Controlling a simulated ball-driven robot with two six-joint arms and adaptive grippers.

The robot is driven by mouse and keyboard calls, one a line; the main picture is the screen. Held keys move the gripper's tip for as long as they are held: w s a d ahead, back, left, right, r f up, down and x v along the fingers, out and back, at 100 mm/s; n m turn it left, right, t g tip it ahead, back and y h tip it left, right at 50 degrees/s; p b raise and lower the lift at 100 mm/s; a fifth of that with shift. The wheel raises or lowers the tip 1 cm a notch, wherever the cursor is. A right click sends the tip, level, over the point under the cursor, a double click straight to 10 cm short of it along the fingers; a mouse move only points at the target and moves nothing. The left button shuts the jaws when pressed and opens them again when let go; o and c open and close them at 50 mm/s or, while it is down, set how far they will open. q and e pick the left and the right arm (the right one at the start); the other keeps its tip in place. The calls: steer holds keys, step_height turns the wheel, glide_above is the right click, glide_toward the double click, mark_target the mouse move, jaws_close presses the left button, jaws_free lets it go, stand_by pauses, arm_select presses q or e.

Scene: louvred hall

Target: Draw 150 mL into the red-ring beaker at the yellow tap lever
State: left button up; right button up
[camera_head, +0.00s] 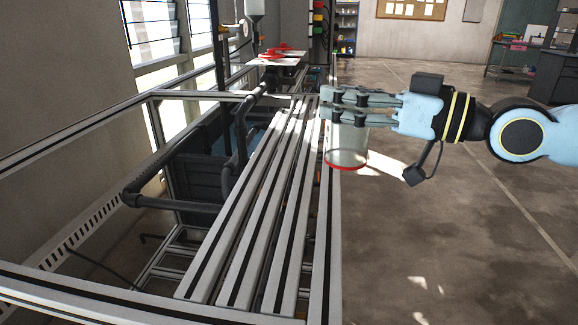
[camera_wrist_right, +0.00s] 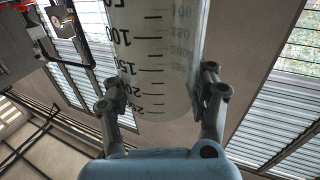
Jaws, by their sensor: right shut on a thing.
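The red-ring beaker (camera_head: 346,148) is a clear cylinder with a red band at its base. It looks upright and hangs in the air at the right edge of the slatted frame. My right gripper (camera_head: 338,104) comes in from the right and is shut on the beaker's upper part. I cannot make out a yellow tap lever. My left gripper is not in view.
The slatted metal bench (camera_head: 262,200) runs away ahead, its slats bare. Red items (camera_head: 278,52) lie on a small white-topped stand at its far end, below a white vessel (camera_head: 254,7). A post with coloured parts (camera_head: 318,18) stands behind. Open floor lies right.

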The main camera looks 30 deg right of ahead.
steer(key=w+a+f+b, duration=0.5)
steer(key=w+f+b, duration=0.1)
steer(key=f+b, duration=0.1)
steer(key=shift+a+f, duration=0.2)
steer(key=shift+f, duration=0.65)
steer(key=shift+f+b, duration=0.1)
steer(key=shift+b, duration=0.25)
steer(key=shift+f, duration=0.15)
steer(key=o, duration=1.2)
steer(key=shift+r, duration=0.2)
